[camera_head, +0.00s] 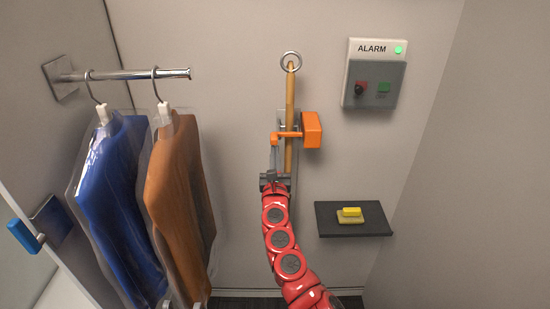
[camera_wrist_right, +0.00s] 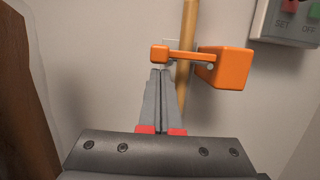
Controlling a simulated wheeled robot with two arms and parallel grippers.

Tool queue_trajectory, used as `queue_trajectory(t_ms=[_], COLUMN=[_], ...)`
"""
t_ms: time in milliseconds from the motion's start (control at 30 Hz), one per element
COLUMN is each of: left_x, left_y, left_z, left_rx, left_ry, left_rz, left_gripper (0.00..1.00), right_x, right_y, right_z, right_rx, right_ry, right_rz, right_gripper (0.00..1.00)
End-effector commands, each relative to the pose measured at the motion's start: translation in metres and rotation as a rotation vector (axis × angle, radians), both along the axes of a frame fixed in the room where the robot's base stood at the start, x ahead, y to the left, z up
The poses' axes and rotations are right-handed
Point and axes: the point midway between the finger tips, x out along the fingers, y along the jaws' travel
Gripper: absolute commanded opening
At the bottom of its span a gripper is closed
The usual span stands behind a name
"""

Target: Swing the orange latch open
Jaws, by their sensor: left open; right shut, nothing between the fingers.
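The orange latch (camera_head: 288,135) is on the back wall. Its bar runs level across the front of an upright wooden pole (camera_head: 290,95), from a large orange block (camera_head: 312,130) on the right to a small end knob on the left. The latch also shows in the right wrist view (camera_wrist_right: 184,55). My right gripper (camera_head: 274,147) is shut and empty, pointing up at the knob. In the right wrist view its fingertips (camera_wrist_right: 160,72) are just under the knob; I cannot tell whether they touch it. My left gripper is not in view.
An alarm box (camera_head: 373,98) with a lit green lamp hangs to the right. Below it a dark shelf (camera_head: 335,223) holds a yellow-handled object (camera_head: 349,213). A metal rail (camera_head: 125,75) at left carries a blue garment (camera_head: 118,200) and a brown garment (camera_head: 175,200).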

Motion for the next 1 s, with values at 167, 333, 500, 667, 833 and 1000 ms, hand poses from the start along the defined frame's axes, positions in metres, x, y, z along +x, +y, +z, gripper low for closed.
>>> queue_trajectory(t_ms=[167, 333, 500, 667, 833, 1000], left_x=[0.0001, 0.0, 0.0, 0.0001, 0.0, 0.0], left_y=[0.0, 0.0, 0.0, 0.0, 0.0, 0.0], left_z=[0.001, 0.0008, 0.0007, 0.0004, 0.0003, 0.0002], left_rx=[0.0, 0.0, 0.0, 0.0, 0.0, 0.0], left_ry=[0.0, 0.0, 0.0, 0.0, 0.0, 0.0], left_rz=[0.0, 0.0, 0.0, 0.0, 0.0, 0.0], left_gripper=[0.5, 0.5, 0.5, 0.5, 0.5, 0.5], right_x=[0.0, 0.0, 0.0, -0.0001, -0.0001, -0.0001], right_y=[-0.0003, -0.0005, 0.0, 0.0008, 0.0011, 0.0018], right_z=[0.0012, 0.0009, 0.0022, 0.0052, 0.0068, 0.009], right_rx=[-0.001, -0.001, 0.013, 0.049, 0.072, 0.1], right_ry=[0.0, 0.0, 0.0, -0.001, -0.001, -0.001], right_rz=[0.0, -0.001, -0.001, -0.002, -0.003, -0.003], right_gripper=[0.0, 0.0, 0.0, 0.0, 0.0, 0.0])
